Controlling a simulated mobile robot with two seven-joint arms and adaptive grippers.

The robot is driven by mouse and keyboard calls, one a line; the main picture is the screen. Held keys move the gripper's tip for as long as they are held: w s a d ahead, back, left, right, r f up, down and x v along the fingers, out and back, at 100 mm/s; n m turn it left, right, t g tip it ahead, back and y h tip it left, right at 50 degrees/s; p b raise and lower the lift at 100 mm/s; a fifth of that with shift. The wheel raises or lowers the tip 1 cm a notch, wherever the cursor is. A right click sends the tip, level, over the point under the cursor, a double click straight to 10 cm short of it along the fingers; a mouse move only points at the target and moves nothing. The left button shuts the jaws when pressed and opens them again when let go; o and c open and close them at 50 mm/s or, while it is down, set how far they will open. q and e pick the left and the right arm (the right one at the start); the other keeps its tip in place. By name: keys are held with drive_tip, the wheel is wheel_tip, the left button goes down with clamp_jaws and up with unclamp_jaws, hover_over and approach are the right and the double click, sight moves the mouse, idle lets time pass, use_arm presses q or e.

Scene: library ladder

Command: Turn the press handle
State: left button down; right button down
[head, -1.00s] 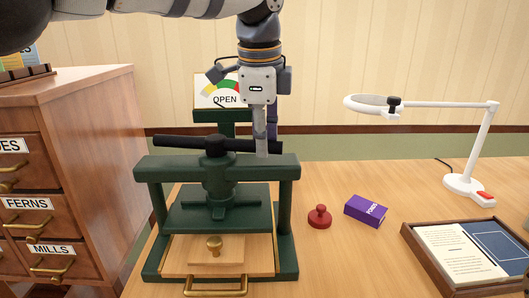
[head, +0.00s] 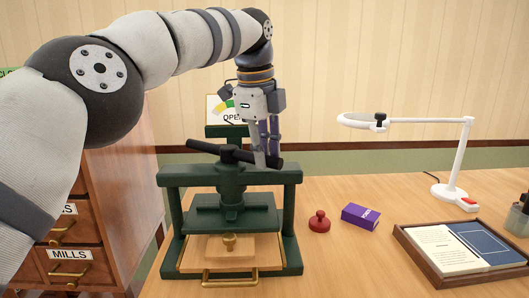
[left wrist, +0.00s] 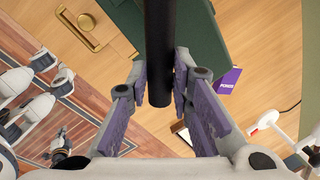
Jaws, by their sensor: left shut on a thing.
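The press (head: 172,180) is a dark green frame with a black bar handle (head: 208,147) on top of its central screw. The handle lies level, its right end turned somewhat toward me. My left gripper (head: 267,160) comes down from above onto the right end of the handle and is shut on it. In the left wrist view the black handle (left wrist: 160,45) runs between the two purple-padded fingers (left wrist: 160,95). The press plate (head: 255,203) is above a wooden board with a brass knob (head: 229,241).
A red knobbed stamp (head: 319,222) and a purple box (head: 361,216) lie right of the press. A white magnifier lamp (head: 450,192) and a framed tray (head: 405,238) are further right. A wooden drawer cabinet (head: 125,180) is at left. A dial sign reading OPEN stands behind.

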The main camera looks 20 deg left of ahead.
idle(0.3)
use_arm(q)
drive_tip(key=c, duration=1.4)
unclamp_jaws()
drive_tip(key=shift+c, duration=0.2)
